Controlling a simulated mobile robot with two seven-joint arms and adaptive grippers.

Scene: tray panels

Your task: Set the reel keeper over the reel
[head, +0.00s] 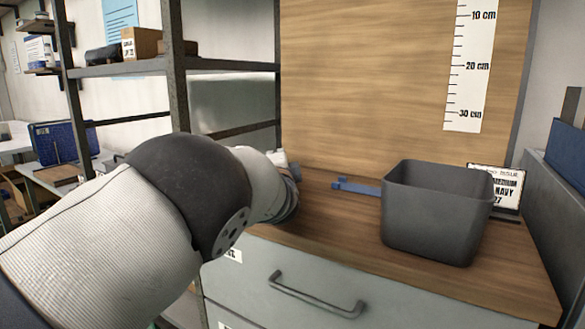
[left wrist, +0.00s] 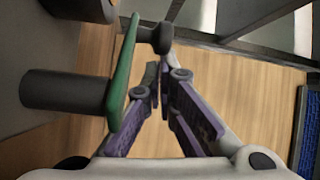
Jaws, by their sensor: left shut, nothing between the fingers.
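In the left wrist view, my left gripper (left wrist: 158,78) has its purple-padded fingers together with nothing between them. Close beside it is a green bar or disc seen edge-on (left wrist: 123,75), with a dark cylinder (left wrist: 60,90) on its left and a dark knob (left wrist: 154,37) near its upper end. This may be the reel or its keeper; I cannot tell which, nor whether the fingers touch it. In the head view, my left arm hides the gripper's fingertips. A flat blue piece (head: 355,187) lies on the wooden counter, partly behind the bin. My right gripper is not in view.
A dark grey open bin (head: 432,215) stands on the counter (head: 335,224), with a label card (head: 508,188) behind it. A wooden back panel (head: 365,75) carries a centimetre scale (head: 468,70). A metal shelf rack (head: 175,75) stands left. Front-centre counter is clear.

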